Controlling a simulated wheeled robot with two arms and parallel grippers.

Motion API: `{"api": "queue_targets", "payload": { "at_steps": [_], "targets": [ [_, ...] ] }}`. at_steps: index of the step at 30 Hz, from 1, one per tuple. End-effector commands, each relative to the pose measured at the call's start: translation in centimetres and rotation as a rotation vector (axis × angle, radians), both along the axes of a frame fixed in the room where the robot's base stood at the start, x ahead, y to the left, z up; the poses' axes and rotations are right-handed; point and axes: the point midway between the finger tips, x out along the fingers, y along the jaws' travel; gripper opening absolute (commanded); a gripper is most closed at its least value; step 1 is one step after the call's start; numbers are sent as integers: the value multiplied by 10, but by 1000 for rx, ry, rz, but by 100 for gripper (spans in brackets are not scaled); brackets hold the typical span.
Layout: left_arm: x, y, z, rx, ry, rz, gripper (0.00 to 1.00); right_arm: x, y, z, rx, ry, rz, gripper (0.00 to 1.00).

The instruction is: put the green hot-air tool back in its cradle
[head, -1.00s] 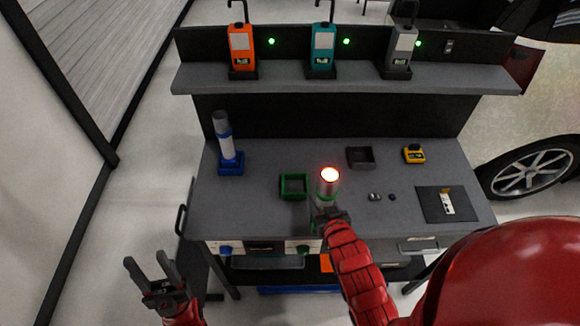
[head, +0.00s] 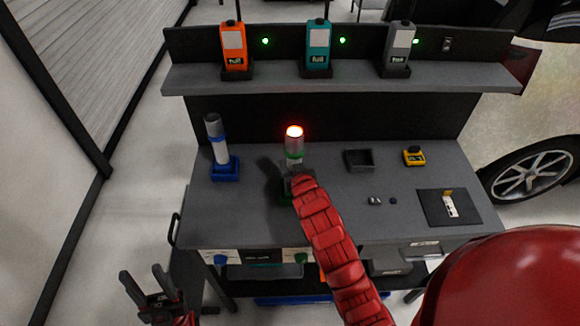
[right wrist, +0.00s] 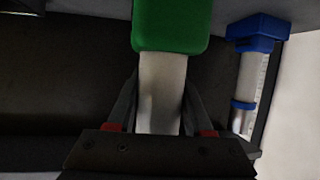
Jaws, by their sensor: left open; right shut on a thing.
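The green hot-air tool (head: 294,146) stands upright above the bench, its top end glowing orange and a green ring around its white body. My right gripper (head: 292,178) is shut on the tool, mostly hidden behind my arm. In the right wrist view my fingers (right wrist: 160,82) clasp its white body (right wrist: 162,95), with a wider green block (right wrist: 170,27) at its end. The green cradle (head: 284,199) is mostly hidden under my right arm; I cannot tell whether the tool touches it. My left gripper (head: 141,273) is open and empty, low at the left in front of the bench.
A blue-ringed tool (head: 218,145) stands in its blue cradle (head: 225,171) to the left. A dark tray (head: 358,160), a yellow device (head: 414,156) and a dark mat (head: 460,212) lie on the right. The shelf (head: 440,82) holds three coloured units.

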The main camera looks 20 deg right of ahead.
Motion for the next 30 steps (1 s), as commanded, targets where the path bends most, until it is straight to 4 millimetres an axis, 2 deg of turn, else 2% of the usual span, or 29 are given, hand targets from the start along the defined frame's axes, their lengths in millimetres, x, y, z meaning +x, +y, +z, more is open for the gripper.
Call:
{"api": "queue_targets", "payload": {
  "at_steps": [7,14,27,28,30],
  "targets": [
    [0,0,7,0,0,0,50,12,3,3,0,-8,3,0],
    [0,0,26,0,0,0,50,11,2,-28,-2,-2,1,0],
    [0,0,20,0,0,0,50,11,3,-39,-1,-7,2,0],
    [0,0,21,0,0,0,50,11,3,-38,0,-6,2,55],
    [0,0,21,0,0,0,50,11,3,-38,-1,-5,2,67]
  ]
}}
